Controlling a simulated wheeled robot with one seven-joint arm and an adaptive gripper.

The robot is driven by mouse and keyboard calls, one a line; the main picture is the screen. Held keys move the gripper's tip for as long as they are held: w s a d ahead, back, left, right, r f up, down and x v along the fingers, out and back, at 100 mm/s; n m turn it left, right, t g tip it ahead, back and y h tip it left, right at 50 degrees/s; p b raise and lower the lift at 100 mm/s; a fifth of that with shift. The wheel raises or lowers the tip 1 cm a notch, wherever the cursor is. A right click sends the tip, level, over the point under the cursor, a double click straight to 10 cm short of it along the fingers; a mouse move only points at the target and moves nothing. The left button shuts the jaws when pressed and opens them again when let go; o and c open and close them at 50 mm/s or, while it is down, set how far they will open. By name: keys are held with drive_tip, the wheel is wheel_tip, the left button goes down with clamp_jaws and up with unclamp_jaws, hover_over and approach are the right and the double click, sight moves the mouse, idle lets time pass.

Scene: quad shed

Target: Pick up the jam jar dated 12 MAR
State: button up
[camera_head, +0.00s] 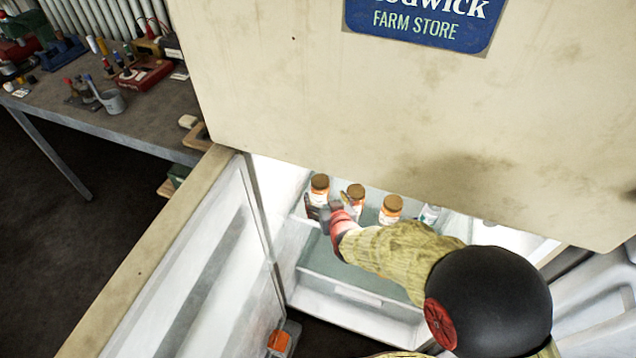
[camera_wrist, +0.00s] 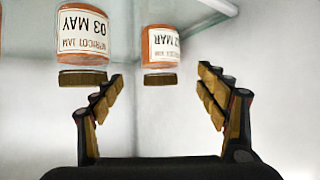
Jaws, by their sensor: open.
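In the wrist view, which is upside down, an orange jam jar (camera_wrist: 160,48) with a brown lid shows a label partly turned away, reading "2 MAR" with its start cut off. A nearer-looking jar (camera_wrist: 83,38) left of it reads "03 MAY". My gripper (camera_wrist: 160,74) is open and empty; the MAR jar's lid appears between its fingers, the jar still beyond them. In the head view my gripper (camera_head: 328,213) is in front of the leftmost jar (camera_head: 319,186), which seems to be the MAR one. Labels are unreadable there.
A middle jar (camera_head: 356,191) and a right jar (camera_head: 390,208) stand on the same fridge shelf (camera_head: 340,262), with a pale container (camera_head: 430,214) farther right. The open fridge door (camera_head: 190,270) is at left. The cream upper panel (camera_head: 400,120) overhangs the shelf.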

sight(322, 190)
drive_tip(key=b+x, duration=0.3)
drive_tip(key=x, duration=0.4)
drive_tip(key=shift+f, duration=0.1)
drive_tip(key=shift+w, duration=0.25)
drive_tip(key=c, duration=1.6)
drive_tip(key=shift+c, duration=0.7)
drive_tip(key=shift+r, duration=0.25)
